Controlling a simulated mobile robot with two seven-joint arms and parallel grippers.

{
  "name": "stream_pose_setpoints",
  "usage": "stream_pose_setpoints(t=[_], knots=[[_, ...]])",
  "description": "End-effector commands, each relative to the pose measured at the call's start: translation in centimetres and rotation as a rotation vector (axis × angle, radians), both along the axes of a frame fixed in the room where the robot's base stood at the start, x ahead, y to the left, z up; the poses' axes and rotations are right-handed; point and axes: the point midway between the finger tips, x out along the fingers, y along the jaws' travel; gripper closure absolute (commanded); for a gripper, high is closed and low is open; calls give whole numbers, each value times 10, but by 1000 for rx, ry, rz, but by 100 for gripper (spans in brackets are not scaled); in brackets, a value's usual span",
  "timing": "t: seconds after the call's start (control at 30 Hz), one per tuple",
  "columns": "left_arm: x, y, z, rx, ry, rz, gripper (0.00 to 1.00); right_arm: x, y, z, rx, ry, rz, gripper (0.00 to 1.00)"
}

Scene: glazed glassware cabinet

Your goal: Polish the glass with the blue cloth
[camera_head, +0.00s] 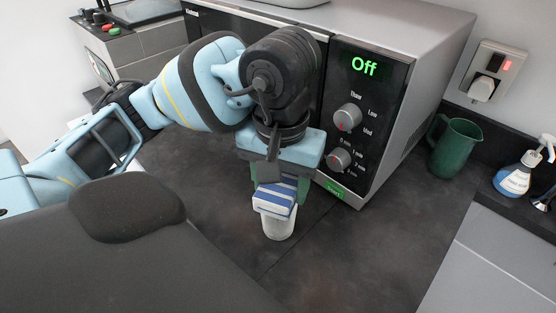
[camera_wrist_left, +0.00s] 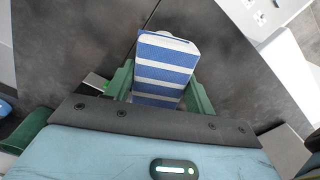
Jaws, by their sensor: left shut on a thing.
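The blue cloth (camera_head: 274,198), a folded pad with blue and white stripes, is held in my left gripper (camera_head: 277,188). The gripper points down, its green fingers shut on the cloth's sides. In the left wrist view the cloth (camera_wrist_left: 165,68) lies between the two fingers (camera_wrist_left: 160,92). A pale, whitish glass (camera_head: 278,229) stands upright on the dark counter directly below the cloth. The cloth hides the glass's upper part, and I cannot tell whether they touch. In the left wrist view only a small pale edge shows past the cloth. My right gripper is not in view.
A microwave (camera_head: 394,100) with a display reading "Off" stands close behind my left gripper. A green jug (camera_head: 455,148) and a spray bottle (camera_head: 517,177) stand at the right. The dark counter (camera_head: 370,245) is clear to the right of the glass.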

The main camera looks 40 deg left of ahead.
Motion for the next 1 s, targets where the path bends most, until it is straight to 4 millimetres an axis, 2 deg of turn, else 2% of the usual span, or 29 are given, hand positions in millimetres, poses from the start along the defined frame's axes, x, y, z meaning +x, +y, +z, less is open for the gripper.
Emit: stream_pose_setpoints(t=[0.6, 0.87, 1.0], knots=[[0, -17, -2, -1, 2, -2, 64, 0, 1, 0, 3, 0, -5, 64], [-1, -18, -3, -1, 4, -1, 64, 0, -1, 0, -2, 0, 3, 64], [0, -17, 4, -2, 3, -1, 64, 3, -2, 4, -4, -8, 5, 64]])
